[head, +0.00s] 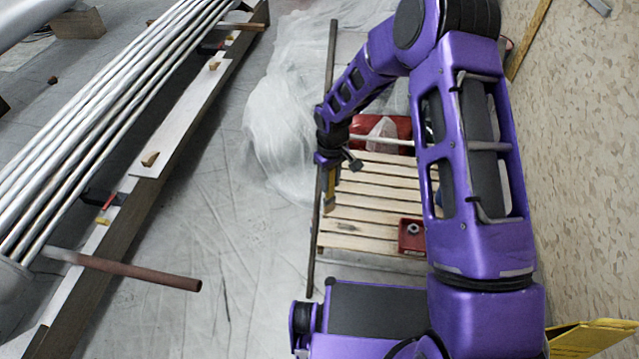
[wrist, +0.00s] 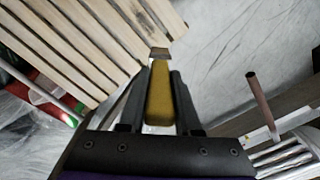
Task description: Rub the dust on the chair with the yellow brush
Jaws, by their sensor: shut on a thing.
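My gripper (head: 329,166) is shut on the yellow brush (head: 330,187), which points down near the left edge of a slatted wooden surface (head: 372,199). This pale surface may be the chair; I see no clear chair back or legs. In the wrist view, my gripper (wrist: 162,76) has the yellow brush (wrist: 160,97) between its two dark fingers. The brush's brown tip shows beside the corner of the slats (wrist: 85,35). I cannot tell whether it touches them. I cannot make out any dust on the slats.
A small red tray (head: 411,247) sits at the slats' near right corner. A red object (head: 395,126) lies at their far end. A dark rod (head: 316,225) runs along their left side. Metal pipes (head: 110,115) lie at left, plastic sheeting (head: 275,105) behind. Floor (head: 230,200) between is clear.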

